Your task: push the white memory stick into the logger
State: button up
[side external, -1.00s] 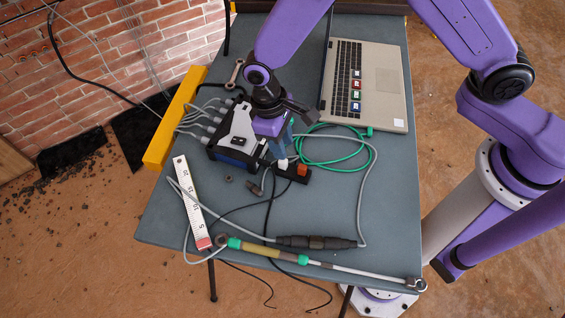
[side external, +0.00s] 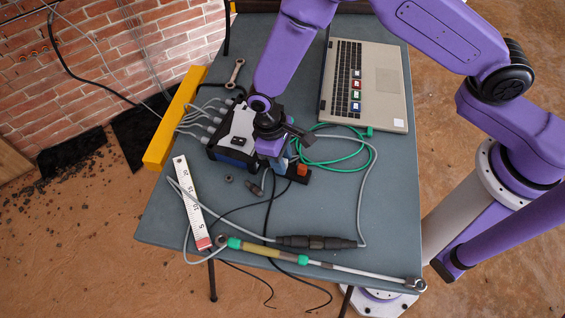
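The logger (side external: 233,137) is a dark box with a blue edge and a pale top, lying left of the middle of the table. Grey cables enter its left side. My gripper (side external: 279,164) points down just right of the logger's near right corner, close to the table. Its wrist hides part of that side of the logger. I cannot make out the white memory stick for sure; the fingers and wrist cover the spot. Whether the fingers are open or shut does not show.
A black block with an orange switch (side external: 302,170) sits close to the right of my gripper. A green cable (side external: 345,167) loops behind it, near the open laptop (side external: 382,85). Loose cables, a ruler (side external: 190,200) and a torque wrench (side external: 330,266) lie in front. A yellow bar (side external: 173,120) edges the left.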

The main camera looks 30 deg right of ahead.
grip_shut()
jog(key=shift+r, duration=0.15)
jog(key=shift+r, duration=2.9)
